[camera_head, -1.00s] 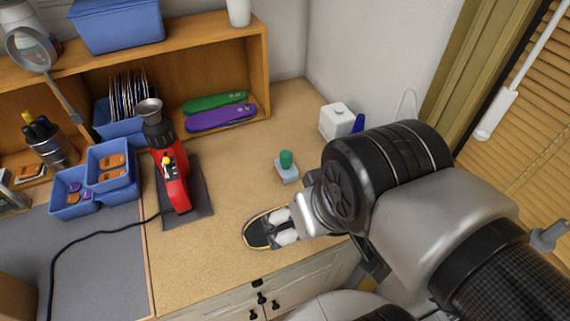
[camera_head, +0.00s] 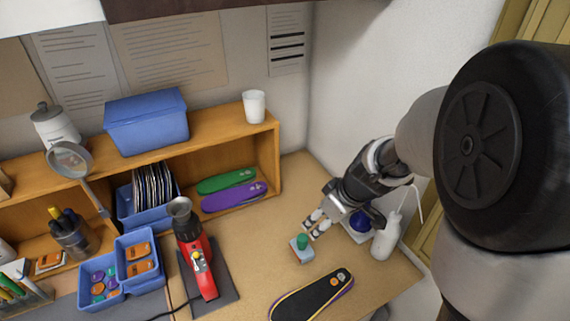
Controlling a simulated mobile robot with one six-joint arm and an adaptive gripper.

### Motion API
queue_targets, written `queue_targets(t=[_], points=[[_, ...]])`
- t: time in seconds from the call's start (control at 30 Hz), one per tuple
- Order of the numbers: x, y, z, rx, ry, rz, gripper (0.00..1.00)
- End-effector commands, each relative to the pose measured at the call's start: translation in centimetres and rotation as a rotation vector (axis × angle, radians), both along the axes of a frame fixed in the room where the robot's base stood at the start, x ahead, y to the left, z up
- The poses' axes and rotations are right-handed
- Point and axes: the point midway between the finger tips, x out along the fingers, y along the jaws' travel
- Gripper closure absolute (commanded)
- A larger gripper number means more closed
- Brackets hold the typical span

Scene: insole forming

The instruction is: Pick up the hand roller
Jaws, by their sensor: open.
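No thing shows clearly as a hand roller. A small pale-blue block with a green knob (camera_head: 302,247) stands on the wooden worktop. My gripper (camera_head: 316,223) is open just behind and to the right of it, its white-padded fingers pointing down and left. I cannot tell whether they touch the block. A blue rounded thing (camera_head: 360,221) with white parts around it is partly hidden behind my gripper; I cannot tell whether it is the roller. A black insole with a yellow edge (camera_head: 310,299) lies in front, with small orange and pale spots near its right end.
A white spouted bottle (camera_head: 386,239) stands close to the right of my gripper. A red heat tool (camera_head: 199,262) stands on a dark mat at the left. Blue bins (camera_head: 141,254) are farther left. A wooden shelf (camera_head: 263,160) holds green and purple insoles.

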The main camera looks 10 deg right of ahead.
Motion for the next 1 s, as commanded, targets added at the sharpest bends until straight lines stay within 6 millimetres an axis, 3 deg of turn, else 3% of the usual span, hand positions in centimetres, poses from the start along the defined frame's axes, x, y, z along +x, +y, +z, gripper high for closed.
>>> queue_targets(t=[0.17, 0.6, 0.87, 1.0], points=[[0.8, 0.1, -2.0, -0.002, 0.002, 0.009, 0.48], [3.6, 2.0, -10.4, -0.002, 0.002, 0.009, 0.48], [4.4, 2.3, -12.0, -0.004, -0.001, 0.009, 0.48], [5.2, 2.5, -13.8, -0.002, 0.002, 0.009, 0.48]])
